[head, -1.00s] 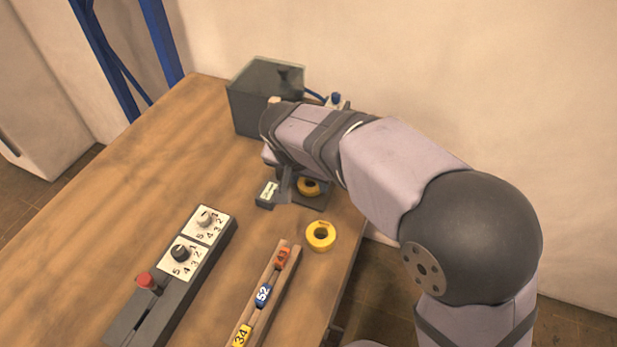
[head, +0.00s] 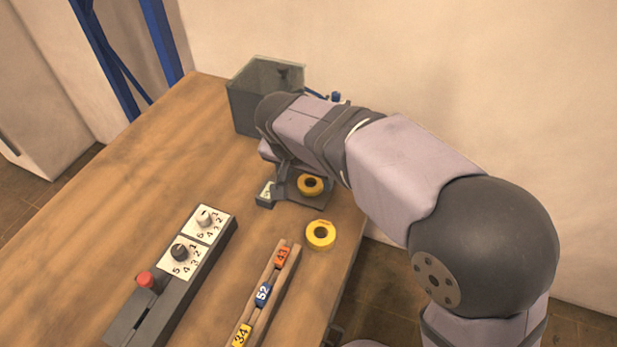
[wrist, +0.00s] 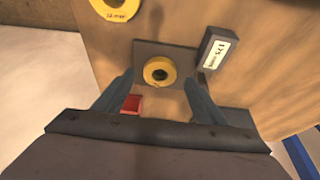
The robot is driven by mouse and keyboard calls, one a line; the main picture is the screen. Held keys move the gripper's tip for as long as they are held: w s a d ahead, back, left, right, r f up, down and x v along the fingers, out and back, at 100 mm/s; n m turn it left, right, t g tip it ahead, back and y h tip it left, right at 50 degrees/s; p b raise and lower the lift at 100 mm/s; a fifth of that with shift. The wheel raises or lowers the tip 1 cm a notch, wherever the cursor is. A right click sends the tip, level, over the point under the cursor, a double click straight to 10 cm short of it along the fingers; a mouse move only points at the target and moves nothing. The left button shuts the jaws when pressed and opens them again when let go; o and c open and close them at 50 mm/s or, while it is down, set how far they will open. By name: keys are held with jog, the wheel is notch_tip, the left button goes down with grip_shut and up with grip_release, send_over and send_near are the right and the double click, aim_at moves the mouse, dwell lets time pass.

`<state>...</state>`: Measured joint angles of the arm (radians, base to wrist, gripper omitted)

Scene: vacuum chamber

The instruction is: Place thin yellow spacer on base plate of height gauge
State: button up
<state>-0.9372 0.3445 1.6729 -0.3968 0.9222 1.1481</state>
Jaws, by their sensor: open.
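One yellow ring spacer (head: 311,185) lies flat on the dark base plate (head: 322,202) of the height gauge. In the wrist view this spacer (wrist: 160,71) sits on the plate (wrist: 187,60), apart from my fingers. A second yellow ring (head: 320,235) lies on the bare table; its label in the wrist view (wrist: 103,12) seems to read 12 mm. The gauge's display block (wrist: 215,52) stands beside the plate. My gripper (wrist: 158,77) is open and empty above the plate, with the spacer between its fingers in the picture. In the head view my arm mostly hides the gripper.
A grey open box (head: 252,105) stands behind the gauge. A wooden rack (head: 266,290) with numbered blocks and a control panel (head: 175,275) with knobs and a red button are nearer. A red object (wrist: 131,103) shows beside the left finger. The table's left side is clear.

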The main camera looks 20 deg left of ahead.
jog(key=v, duration=1)
jog(key=w+d+f+g, duration=0.1)
jog(key=d+f, duration=0.2)
jog(key=d, duration=0.4)
jog(key=d+f+g+h, duration=0.1)
jog(key=d+f, duration=0.3)
jog(key=d, duration=0.3)
jog(key=w+d+f+g, duration=0.1)
jog(key=d+f, duration=0.2)
jog(key=d, duration=0.4)
jog(key=s+d+f+g+y, duration=0.1)
jog(key=s+d+f, duration=0.7)
jog(key=s+d, duration=0.3)
jog(key=shift+d+f, duration=0.4)
jog(key=shift+d, duration=0.65)
notch_tip(320, 180, up, 11)
jog(key=p, duration=1.1)
